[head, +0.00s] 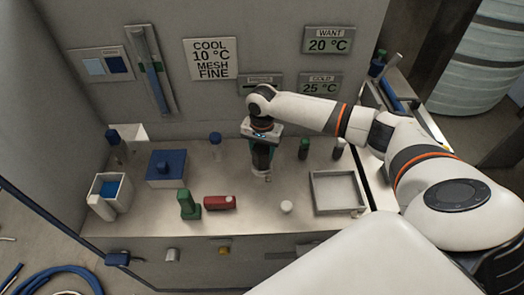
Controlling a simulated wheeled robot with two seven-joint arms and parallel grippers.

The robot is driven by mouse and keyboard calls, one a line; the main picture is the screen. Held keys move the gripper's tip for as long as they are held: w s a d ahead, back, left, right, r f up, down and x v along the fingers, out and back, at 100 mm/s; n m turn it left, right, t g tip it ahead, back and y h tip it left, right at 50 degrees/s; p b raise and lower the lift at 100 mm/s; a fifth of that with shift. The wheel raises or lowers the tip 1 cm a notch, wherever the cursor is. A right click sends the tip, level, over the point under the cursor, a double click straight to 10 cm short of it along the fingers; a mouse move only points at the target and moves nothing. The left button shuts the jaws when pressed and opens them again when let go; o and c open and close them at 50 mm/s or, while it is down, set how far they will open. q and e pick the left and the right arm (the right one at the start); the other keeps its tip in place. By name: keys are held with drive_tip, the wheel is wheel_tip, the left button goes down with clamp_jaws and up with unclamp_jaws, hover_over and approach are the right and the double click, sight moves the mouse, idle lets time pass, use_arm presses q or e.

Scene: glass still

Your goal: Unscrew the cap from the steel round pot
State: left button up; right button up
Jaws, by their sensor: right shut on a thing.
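My right gripper (263,172) points down over the middle of the bench. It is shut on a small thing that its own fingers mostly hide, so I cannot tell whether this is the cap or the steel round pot. A small pale bit shows at the fingertips, close above or on the bench top. I cannot clearly make out the steel round pot elsewhere. My left gripper is not in view.
A small pale round thing (287,207) and a grey tray (317,207) are right of the gripper. A red block (219,203), a green thing (188,204), a blue box (166,167) and a white bin (124,194) are left. Bottles (216,140) stand behind.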

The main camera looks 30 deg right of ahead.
drive_tip(key=n+p, duration=0.2)
drive_tip(key=n, duration=0.3)
drive_tip(key=shift+r, duration=0.15)
drive_tip(key=shift+n+p, duration=0.6)
drive_tip(key=shift+n, duration=1.2)
drive_tip(key=shift+n+p, duration=0.4)
drive_tip(key=shift+n, duration=0.4)
drive_tip(key=n, duration=0.4)
drive_tip(key=shift+n+p, duration=0.4)
drive_tip(key=n, duration=0.3)
drive_tip(key=shift+n, duration=0.3)
